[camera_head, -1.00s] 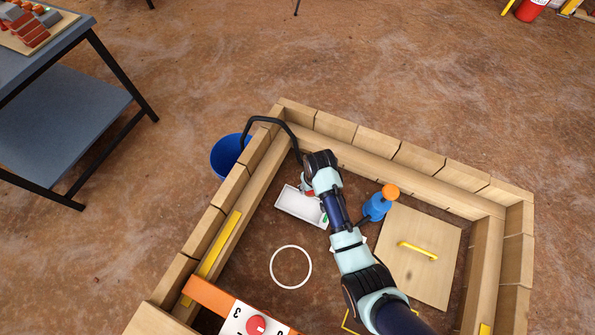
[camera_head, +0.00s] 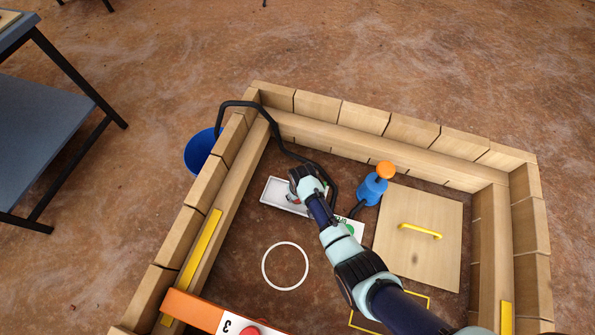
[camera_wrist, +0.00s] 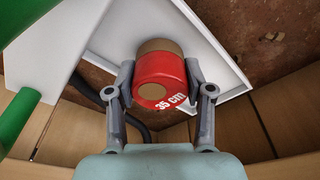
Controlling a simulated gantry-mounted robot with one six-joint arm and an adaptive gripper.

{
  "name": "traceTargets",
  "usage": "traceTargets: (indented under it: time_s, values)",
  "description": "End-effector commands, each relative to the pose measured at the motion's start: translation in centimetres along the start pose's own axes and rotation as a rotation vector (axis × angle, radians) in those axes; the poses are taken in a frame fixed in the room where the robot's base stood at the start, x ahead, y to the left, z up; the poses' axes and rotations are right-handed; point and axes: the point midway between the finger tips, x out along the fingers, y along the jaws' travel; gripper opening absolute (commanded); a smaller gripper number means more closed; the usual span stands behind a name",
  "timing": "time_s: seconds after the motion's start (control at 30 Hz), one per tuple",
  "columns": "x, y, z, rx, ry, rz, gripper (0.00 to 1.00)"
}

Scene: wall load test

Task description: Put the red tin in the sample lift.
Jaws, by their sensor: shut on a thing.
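My gripper (camera_wrist: 160,82) is shut on the red tin (camera_wrist: 158,68), with one finger on each side. The tin is red with a brown end and white "35 cm" lettering. A white tray (camera_wrist: 105,28) lies behind the tin in the wrist view; I cannot tell whether they touch. In the head view the gripper (camera_head: 296,197) is over the right part of the white tray (camera_head: 273,191), and the wrist hides most of the tin. A white panel with green parts (camera_head: 349,229) is partly behind the arm. I cannot tell which thing is the sample lift.
Wooden walls (camera_head: 365,118) surround the work area. A blue pump with an orange knob (camera_head: 385,170) stands near a wooden lid with a yellow handle (camera_head: 420,231). A black hose (camera_head: 262,113) runs over the wall near a blue bucket (camera_head: 199,152). A white ring (camera_head: 265,266) marks bare floor.

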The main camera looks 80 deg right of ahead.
Motion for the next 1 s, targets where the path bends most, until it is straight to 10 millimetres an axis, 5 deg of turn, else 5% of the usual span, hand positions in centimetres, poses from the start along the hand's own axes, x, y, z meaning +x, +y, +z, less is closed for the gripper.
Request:
traceTargets:
  time_s: [0.37,0.4,0.53,0.87,1.0]
  values:
    - [1.0,0.0,0.1,0.0,0.0,0.0,0.0]
    - [1.0,0.0,0.1,0.0,0.0,0.0,0.54]
    - [0.9,0.0,0.1,0.0,0.0,0.0,0.75]
    - [0.7,0.0,0.1,0.0,0.0,0.0,0.77]
    - [-1.6,0.0,0.0,0.0,0.002,0.0,0.77]
